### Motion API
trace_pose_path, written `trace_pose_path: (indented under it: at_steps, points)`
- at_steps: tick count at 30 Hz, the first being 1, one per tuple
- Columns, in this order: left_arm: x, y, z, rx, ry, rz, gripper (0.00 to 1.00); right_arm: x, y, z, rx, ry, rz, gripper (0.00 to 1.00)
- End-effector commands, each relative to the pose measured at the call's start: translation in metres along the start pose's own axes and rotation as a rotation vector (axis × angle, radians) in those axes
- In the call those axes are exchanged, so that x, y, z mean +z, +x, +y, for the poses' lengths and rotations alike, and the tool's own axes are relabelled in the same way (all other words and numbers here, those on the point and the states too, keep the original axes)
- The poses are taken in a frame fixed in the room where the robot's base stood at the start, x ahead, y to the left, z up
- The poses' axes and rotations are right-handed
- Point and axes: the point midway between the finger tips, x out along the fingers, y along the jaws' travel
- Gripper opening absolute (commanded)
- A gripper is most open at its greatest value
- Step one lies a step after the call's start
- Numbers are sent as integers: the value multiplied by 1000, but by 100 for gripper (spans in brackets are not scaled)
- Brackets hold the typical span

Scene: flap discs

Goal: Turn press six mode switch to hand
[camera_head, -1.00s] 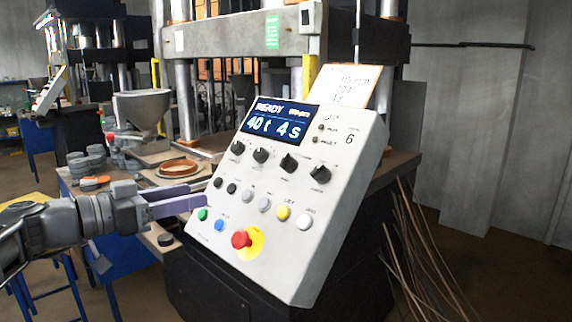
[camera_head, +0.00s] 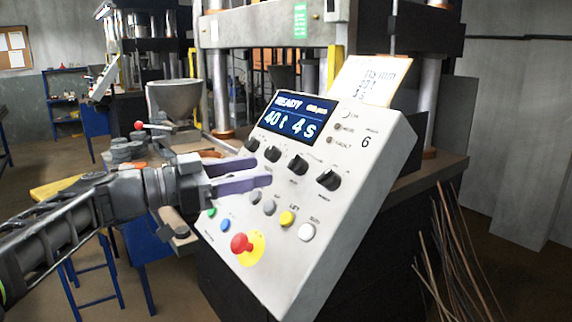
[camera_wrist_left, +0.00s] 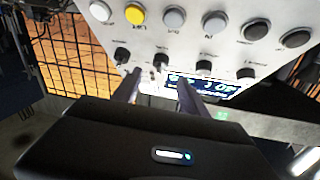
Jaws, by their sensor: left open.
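The grey control panel (camera_head: 360,200) of press 6 stands tilted in the head view, with a lit display (camera_head: 297,119) reading READY, 40 t, 4 s. Below the display is a row of black rotary knobs; the rightmost knob (camera_head: 328,180) and the one beside it (camera_head: 298,164) are clear. Their small labels are too blurred to read. My left gripper (camera_head: 266,174) is open and empty in front of the panel, fingers just below the left knobs. In the left wrist view its fingers (camera_wrist_left: 158,88) point at the knob row, with one knob (camera_wrist_left: 161,61) between them. My right gripper is not in view.
Below the knobs are coloured buttons and a red emergency stop (camera_head: 241,243) on a yellow ring. A paper card (camera_head: 366,82) stands behind the panel top. A metal hopper (camera_head: 176,103) is at left. Thin rods (camera_head: 462,250) lean at right.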

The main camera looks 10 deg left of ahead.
Motion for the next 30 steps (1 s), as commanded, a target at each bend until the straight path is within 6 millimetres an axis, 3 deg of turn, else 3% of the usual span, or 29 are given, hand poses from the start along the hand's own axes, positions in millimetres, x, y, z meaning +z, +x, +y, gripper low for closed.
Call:
trace_pose_path:
  at_steps: [15,25,30]
  points:
    - [-1,68,0,0,-2,0,51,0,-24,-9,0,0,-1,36]
    - [0,71,0,-1,-1,0,50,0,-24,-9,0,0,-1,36]
    - [0,71,0,-1,-1,0,36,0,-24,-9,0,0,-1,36]
